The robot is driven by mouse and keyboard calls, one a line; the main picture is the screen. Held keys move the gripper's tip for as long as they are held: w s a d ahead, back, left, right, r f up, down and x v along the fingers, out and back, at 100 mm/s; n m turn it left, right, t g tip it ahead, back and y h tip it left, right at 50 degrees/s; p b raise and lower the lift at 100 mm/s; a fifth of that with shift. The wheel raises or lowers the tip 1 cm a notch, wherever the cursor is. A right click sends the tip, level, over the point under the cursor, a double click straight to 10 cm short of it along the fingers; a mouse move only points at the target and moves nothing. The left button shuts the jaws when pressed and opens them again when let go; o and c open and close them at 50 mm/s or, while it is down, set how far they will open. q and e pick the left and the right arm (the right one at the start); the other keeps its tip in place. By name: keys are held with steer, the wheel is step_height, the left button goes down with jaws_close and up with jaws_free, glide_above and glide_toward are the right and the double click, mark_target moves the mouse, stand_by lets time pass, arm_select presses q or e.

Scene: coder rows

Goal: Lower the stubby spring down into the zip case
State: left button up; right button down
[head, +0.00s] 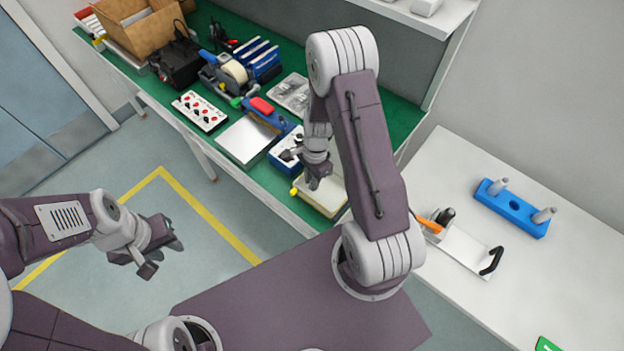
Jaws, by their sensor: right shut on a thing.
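My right gripper (316,182) points down over the front edge of the green bench. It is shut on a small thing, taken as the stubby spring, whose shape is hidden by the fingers. Below and around it lies a flat cream thing with a yellow edge (325,203), partly hidden by my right arm. I cannot tell for sure whether this is the zip case, or whether the held thing touches it. My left gripper (164,258) is open and empty over the floor, away from the bench.
A white table (580,270) at right holds a blue block (511,208) and a clipboard-like plate (462,254).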

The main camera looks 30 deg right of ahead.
steer(key=c, duration=1.2)
jaws_free()
steer(key=shift+c, duration=0.2)
step_height(320, 180, up, 9)
steer(key=p, duration=0.1)
steer(key=shift+w+d, duration=0.2)
steer(key=shift+d, duration=0.15)
steer(key=shift+p, duration=0.5)
